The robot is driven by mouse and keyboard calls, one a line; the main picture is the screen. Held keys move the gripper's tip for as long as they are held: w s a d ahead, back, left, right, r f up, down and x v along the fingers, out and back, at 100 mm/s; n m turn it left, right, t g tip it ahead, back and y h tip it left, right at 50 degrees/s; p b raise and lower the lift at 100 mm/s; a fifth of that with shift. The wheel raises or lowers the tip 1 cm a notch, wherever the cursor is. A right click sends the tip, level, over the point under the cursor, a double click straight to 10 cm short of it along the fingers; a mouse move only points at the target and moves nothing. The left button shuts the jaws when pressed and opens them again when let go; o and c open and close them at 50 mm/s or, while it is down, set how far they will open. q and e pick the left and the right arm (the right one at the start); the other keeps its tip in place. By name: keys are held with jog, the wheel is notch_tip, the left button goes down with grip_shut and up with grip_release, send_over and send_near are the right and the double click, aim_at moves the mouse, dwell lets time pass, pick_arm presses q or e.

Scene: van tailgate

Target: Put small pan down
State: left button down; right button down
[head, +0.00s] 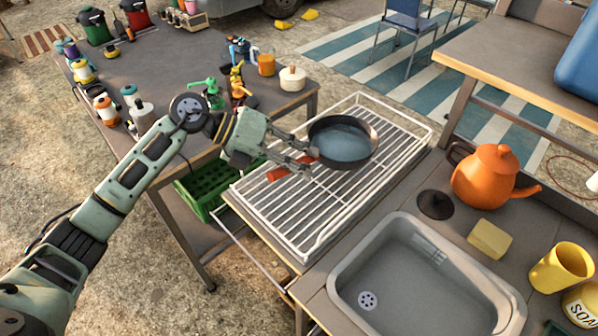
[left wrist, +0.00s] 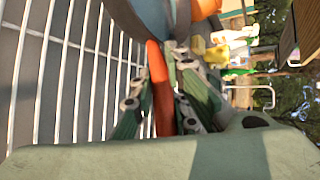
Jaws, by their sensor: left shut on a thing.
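The small pan (head: 341,141) is dark-rimmed with a blue-grey inside and a red-orange handle. In the head view it is over the white wire rack (head: 318,243), at the rack's far part. My left gripper (head: 308,157) is shut on the pan's handle, which shows between the fingers in the left wrist view (left wrist: 161,90). The pan looks about level. I cannot tell whether its base touches the rack wires. The pan's underside is hidden. My right gripper is not in view.
A grey sink (head: 420,300), an orange kettle (head: 492,176), a yellow sponge (head: 490,239) and a dark lid (head: 434,204) are to the right of the rack. A cluttered table (head: 180,60) stands at the left. The near part of the rack is clear.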

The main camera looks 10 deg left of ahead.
pick_arm(q)
jog(key=shift+a+f, duration=0.25)
jog(key=shift+f, duration=0.1)
notch_tip(320, 180, down, 2)
jog(key=shift+f+p, duration=0.2)
jog(key=shift+p, duration=0.15)
jog(key=shift+f, duration=0.55)
jog(key=c, duration=2.2)
grip_release()
jog(key=shift+f, duration=0.25)
jog(key=o, duration=0.5)
jog(key=shift+o, duration=0.2)
